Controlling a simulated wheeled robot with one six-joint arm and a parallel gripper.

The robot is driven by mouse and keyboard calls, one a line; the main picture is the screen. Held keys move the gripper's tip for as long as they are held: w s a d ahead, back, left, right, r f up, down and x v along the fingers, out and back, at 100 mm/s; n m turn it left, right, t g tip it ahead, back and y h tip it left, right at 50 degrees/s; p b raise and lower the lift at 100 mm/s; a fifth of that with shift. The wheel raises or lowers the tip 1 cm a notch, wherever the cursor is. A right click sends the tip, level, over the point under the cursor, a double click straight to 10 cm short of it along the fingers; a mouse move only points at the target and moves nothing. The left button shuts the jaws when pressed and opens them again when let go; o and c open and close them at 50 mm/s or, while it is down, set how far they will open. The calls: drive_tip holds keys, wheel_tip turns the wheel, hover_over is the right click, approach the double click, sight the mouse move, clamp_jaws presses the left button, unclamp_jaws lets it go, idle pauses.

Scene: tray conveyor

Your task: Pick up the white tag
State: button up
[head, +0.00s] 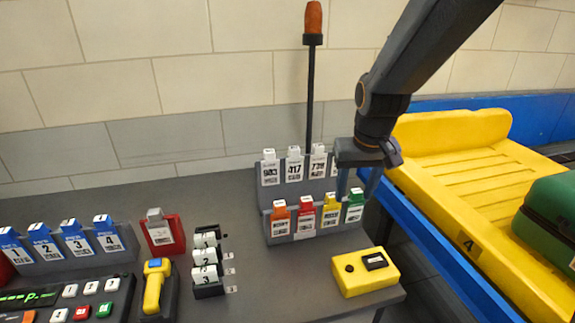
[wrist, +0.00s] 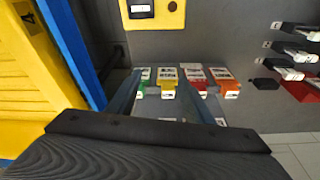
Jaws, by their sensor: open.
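Three white tags with black print stand in the back row of a grey rack (head: 262,190) in the head view: a left one (head: 270,172), a middle one (head: 294,169) and a right one (head: 318,166). The front row holds an orange tag (head: 280,218), a red tag (head: 306,214), a yellow tag (head: 331,211) and a green tag (head: 355,206). My gripper (head: 357,188) is open, pointing down at the rack's right end, right of the white tags. In the wrist view my gripper (wrist: 163,88) spans the coloured row; the back row is mostly hidden.
A yellow box (head: 365,272) sits in front of the rack. A black pole (head: 310,95) stands behind it. A blue-railed conveyor (head: 440,240) with a yellow tray (head: 480,185) lies right.

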drive_tip(key=n+t, duration=0.1)
drive_tip(key=n, duration=0.1)
approach(295, 149)
drive_tip(key=f, duration=0.2)
drive_tip(key=shift+y, duration=0.4)
drive_tip(key=shift+w+d+p+x, duration=0.15)
drive_tip(key=shift+p+x, duration=0.95)
drive_tip(key=shift+x, duration=0.8)
drive_tip(key=shift+w+d+p+x, duration=0.15)
drive_tip(key=shift+p+x, duration=0.9)
drive_tip(key=shift+x, duration=0.85)
drive_tip(key=shift+r, duration=0.1)
drive_tip(key=shift+a, duration=0.1)
drive_tip(key=c, duration=1)
drive_tip(key=shift+o, duration=0.2)
